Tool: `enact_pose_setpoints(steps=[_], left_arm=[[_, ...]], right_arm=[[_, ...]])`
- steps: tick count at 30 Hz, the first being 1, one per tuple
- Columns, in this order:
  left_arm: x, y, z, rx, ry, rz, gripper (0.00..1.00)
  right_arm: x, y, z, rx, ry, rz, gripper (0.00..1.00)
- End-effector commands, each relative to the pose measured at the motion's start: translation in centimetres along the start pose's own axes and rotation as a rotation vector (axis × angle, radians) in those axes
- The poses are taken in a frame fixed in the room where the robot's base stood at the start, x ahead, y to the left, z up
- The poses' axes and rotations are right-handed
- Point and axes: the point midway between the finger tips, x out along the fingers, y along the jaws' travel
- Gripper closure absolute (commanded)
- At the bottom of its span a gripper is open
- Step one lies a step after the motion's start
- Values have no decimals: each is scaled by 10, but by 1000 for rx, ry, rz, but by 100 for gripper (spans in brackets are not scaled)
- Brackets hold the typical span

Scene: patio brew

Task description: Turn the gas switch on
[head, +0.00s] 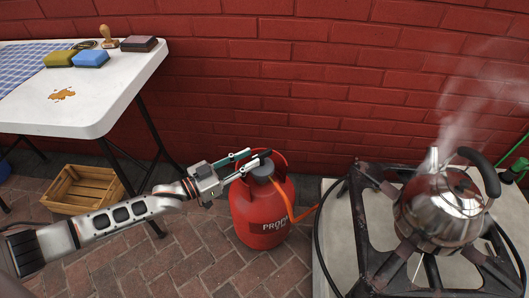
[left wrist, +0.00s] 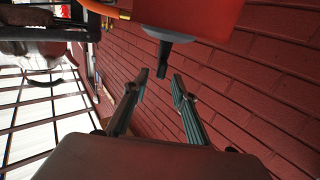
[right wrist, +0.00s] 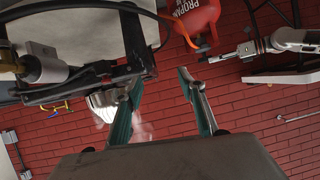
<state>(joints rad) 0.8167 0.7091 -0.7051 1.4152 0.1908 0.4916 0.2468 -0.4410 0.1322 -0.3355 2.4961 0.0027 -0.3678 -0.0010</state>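The red propane tank (head: 262,212) stands on the brick ground by the wall. The gas switch is a grey round cap (head: 263,170) with a dark lever on top of the tank. In the left wrist view, the lever (left wrist: 163,73) hangs from the grey disc (left wrist: 166,34), just beyond and between the fingertips. My left gripper (head: 247,162) is open beside the cap; contact cannot be told. My right gripper (right wrist: 160,85) is open and empty.
A steaming kettle (head: 440,208) stands on the black stove frame (head: 345,235). An orange hose (head: 285,203) runs from the tank toward the stove. A white table (head: 85,112) holds sponges and a stamp. A wooden crate (head: 85,190) lies below it.

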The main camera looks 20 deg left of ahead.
Motion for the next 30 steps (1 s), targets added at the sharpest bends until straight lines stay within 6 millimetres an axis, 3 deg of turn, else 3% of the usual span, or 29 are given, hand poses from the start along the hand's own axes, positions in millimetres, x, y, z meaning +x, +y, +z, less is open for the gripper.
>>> enact_pose_setpoints(steps=[10, 22, 25, 30], left_arm=[[47, 1, 4, -4, -3, 0, 74], [55, 1, 1, -1, -2, 0, 74], [55, 1, 1, -1, -2, 0, 100], [55, 1, 1, -1, -2, 0, 100]], right_arm=[[2, -12, 4, 84, 11, -20, 60], [3, -16, 2, 104, 18, -25, 60], [3, -16, 2, 104, 18, -25, 60], [3, -16, 2, 104, 18, -25, 60]])
